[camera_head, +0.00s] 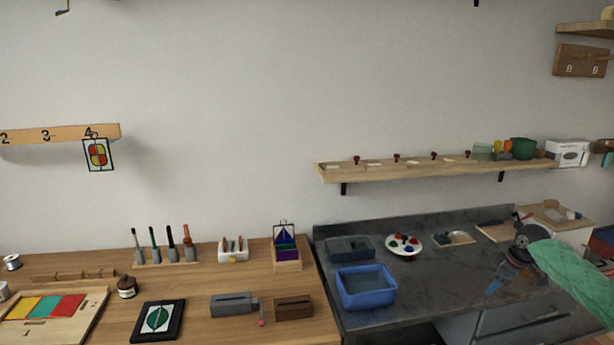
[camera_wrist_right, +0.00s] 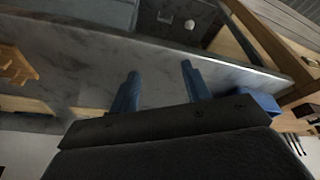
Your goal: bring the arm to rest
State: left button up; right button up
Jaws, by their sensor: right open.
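My right arm (camera_head: 573,268), in a green sleeve, comes in from the right edge in the head view. My right gripper (camera_head: 494,291) is over the front right part of the dark stone counter, with its blue fingers pointing down and left. In the right wrist view the two blue fingers (camera_wrist_right: 160,88) stand apart with nothing between them, so it is open and empty. My left gripper is in neither view.
The wooden bench (camera_head: 205,285) at left carries tools and panels. A shelf (camera_head: 400,170) runs above the counter.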

jog(key=w+a+r+m+t+h, duration=0.1)
jog(key=w+a+m+t+h, duration=0.2)
jog(key=a, duration=0.7)
jog(key=s+a+f+h, duration=0.1)
jog(key=s+a+f, duration=0.45)
jog(key=a, duration=0.35)
jog(key=s+a+f, duration=0.4)
jog(key=a+f, duration=0.3)
jog(key=a, duration=0.2)
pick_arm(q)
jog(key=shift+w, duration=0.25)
pick_arm(e)
jog(key=s+a+f+g+y, duration=0.1)
jog(key=s+a+f, duration=0.6)
jog(key=s, duration=0.6)
jog(key=s+a+f+m+g+y, duration=0.1)
jog(key=s+a+f+g, duration=0.1)
jog(key=s+a+f, duration=0.5)
jog(key=s+a+f+g+y, duration=0.1)
jog(key=s+a+f, duration=0.6)
jog(key=s, duration=1.2)
jog(key=shift+f+m+g, duration=0.4)
jog(key=shift+f, duration=0.4)
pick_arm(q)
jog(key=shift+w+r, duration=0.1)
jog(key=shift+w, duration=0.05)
